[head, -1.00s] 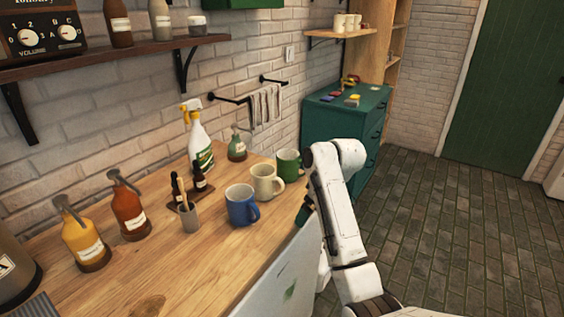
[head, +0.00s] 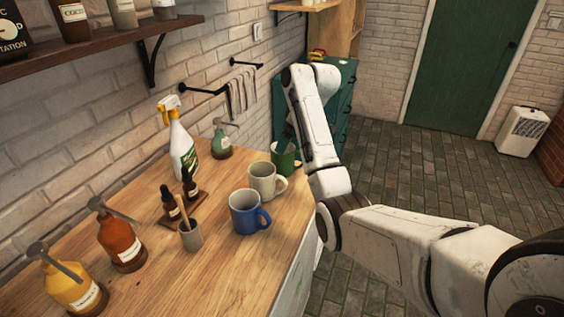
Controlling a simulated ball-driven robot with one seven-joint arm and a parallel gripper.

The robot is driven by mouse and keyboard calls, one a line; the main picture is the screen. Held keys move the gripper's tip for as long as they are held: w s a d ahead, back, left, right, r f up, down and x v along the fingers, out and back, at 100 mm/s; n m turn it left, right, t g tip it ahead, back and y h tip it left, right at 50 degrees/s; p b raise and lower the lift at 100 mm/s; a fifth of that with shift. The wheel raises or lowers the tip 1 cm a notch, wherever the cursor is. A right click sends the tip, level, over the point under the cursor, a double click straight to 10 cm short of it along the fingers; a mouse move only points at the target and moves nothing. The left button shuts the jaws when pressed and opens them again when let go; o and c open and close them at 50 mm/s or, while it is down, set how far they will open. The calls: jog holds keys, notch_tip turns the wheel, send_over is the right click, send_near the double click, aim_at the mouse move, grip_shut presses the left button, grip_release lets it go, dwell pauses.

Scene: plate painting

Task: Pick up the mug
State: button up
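Three mugs stand upright in a row near the right end of the wooden counter (head: 150,262): a blue mug (head: 246,214), a cream mug (head: 263,181) and a green mug (head: 283,163). The green mug is the farthest and its right side lies close to my arm in the picture. My arm rises, bends at the top and comes down behind its own white link. The part that I take for my gripper (head: 289,138) is small and dark, just above the green mug. My arm hides much of it, so I cannot tell its opening or whether it touches that mug.
A spray bottle (head: 181,148), a green pump bottle (head: 221,142), small dropper bottles, a grey cup (head: 191,236) with a brush, and brown (head: 121,240) and yellow (head: 75,285) pump bottles stand left of the mugs. A teal cabinet (head: 337,90) is beyond the counter.

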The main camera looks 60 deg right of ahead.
jog(key=shift+p+x, duration=0.6)
jog(key=shift+x, duration=3)
jog(key=shift+w, duration=0.1)
jog(key=c, duration=1.1)
jog(key=shift+r, duration=0.1)
jog(key=shift+r, duration=0.2)
jog(key=shift+r+b, duration=0.45)
jog(key=shift+r, duration=0.65)
jog(key=shift+s+a+r+p, duration=0.5)
jog(key=shift+s+r+p, duration=1.1)
jog(key=shift+s, duration=0.6)
jog(key=shift+s+a+r+p, duration=0.5)
jog(key=shift+s+r+p, duration=0.85)
jog(key=shift+s+r, duration=0.7)
jog(key=shift+s+a+r+p, duration=0.45)
jog(key=shift+s+r+p, duration=1.05)
jog(key=shift+s, duration=0.9)
